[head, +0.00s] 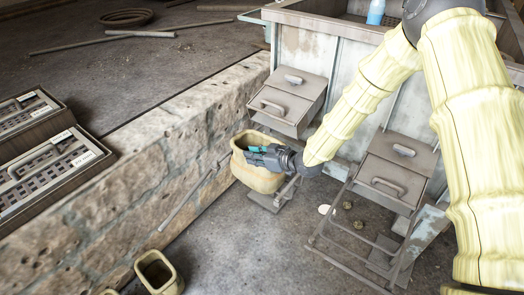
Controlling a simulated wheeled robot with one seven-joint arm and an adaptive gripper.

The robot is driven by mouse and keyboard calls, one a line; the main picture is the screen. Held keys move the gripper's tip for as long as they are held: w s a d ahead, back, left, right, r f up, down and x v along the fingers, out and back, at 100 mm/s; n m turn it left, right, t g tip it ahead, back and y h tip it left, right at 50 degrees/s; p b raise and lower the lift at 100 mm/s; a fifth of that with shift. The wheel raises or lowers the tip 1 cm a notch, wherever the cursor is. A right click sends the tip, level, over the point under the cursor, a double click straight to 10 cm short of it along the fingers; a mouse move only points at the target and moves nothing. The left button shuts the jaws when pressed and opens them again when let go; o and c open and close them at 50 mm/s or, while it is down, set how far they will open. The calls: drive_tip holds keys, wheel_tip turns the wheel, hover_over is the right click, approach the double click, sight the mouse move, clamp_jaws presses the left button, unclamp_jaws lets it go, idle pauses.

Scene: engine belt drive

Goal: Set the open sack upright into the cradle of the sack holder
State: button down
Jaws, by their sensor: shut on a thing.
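The open sack (258,178) is tan-yellow and stands roughly upright, mouth up, below the left metal chute box. My gripper (262,154) reaches in from the right and is shut on the sack near its rim. The fingers hide part of the mouth. A grey metal frame, seemingly the sack holder, shows around the sack: a long bar (186,203) to its left and a foot plate (264,202) below it. The sack hides most of this frame. I cannot tell whether the sack rests in the cradle or hangs above it.
The left chute box (289,100) sits just above the sack. A similar metal stand (345,247) is under the right chute box (395,165). A stone wall (150,165) runs along the left. Floor between is mostly clear.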

drive_tip(key=w+d, duration=0.1)
drive_tip(key=w+f, duration=0.1)
drive_tip(key=w+d, duration=0.1)
drive_tip(key=shift+w+d+f, duration=0.25)
drive_tip(key=shift+w+d, duration=0.1)
drive_tip(key=shift+w, duration=0.05)
drive_tip(key=shift+f, duration=0.1)
drive_tip(key=c, duration=1.3)
unclamp_jaws()
